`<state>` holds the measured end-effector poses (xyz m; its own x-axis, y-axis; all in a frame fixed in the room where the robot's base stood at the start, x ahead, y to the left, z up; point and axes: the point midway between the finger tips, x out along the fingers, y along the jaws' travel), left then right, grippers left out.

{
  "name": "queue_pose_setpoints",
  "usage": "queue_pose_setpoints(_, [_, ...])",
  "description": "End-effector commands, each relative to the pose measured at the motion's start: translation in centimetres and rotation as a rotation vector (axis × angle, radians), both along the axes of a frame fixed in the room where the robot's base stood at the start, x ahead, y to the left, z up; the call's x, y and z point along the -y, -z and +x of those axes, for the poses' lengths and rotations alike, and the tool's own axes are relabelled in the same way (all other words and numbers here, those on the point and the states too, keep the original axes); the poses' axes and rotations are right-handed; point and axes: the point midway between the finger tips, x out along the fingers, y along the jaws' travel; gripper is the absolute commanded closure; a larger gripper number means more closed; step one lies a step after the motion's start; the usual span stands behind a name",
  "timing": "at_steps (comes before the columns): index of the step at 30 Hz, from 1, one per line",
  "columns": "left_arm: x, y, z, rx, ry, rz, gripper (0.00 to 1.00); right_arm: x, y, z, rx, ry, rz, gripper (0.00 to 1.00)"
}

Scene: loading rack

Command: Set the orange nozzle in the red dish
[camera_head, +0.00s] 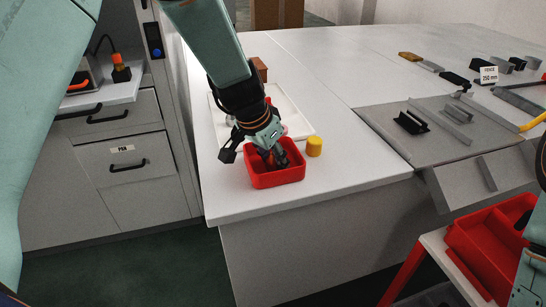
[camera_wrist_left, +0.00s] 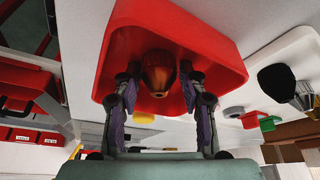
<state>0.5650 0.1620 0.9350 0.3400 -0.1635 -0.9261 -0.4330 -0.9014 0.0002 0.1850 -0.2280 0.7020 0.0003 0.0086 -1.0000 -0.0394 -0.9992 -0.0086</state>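The red dish (camera_head: 291,177) stands on the white worktop near its front edge. My left gripper (camera_head: 272,157) points down into it. In the left wrist view, the orange nozzle (camera_wrist_left: 157,72) is inside the red dish (camera_wrist_left: 215,48), between the two fingers of my left gripper (camera_wrist_left: 160,75). A small gap seems to show on each side of the nozzle, so the fingers look open around it.
A yellow cylinder (camera_head: 314,146) stands just right of the dish. A white tray (camera_head: 291,111) with small parts lies behind the gripper. A grey panel with metal parts (camera_head: 439,133) lies to the right. A red bin (camera_head: 485,250) is at lower right. The worktop's front left is clear.

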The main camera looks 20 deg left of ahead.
Motion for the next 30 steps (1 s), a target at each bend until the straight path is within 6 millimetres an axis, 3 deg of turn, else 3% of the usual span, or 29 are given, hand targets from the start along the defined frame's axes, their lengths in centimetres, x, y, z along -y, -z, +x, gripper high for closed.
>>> queue_pose_setpoints(3, [0.0, 0.0, 0.0, -0.001, 0.0, 0.0, 0.45, 0.0, 0.0, 0.0, 0.0, 0.0, 0.0, 0.6])
queue_pose_setpoints(17, [0.0, -0.7, 0.0, -0.001, 0.0, 0.0, 0.45, 0.0, -0.8, 0.0, 0.0, 0.0, 0.0, 0.6])
queue_pose_setpoints(30, [-1.5, -9.0, -3.0, 0.002, 0.0, -0.001, 0.45, 0.0, -2.3, 0.0, 0.0, 0.0, 0.0, 0.6])
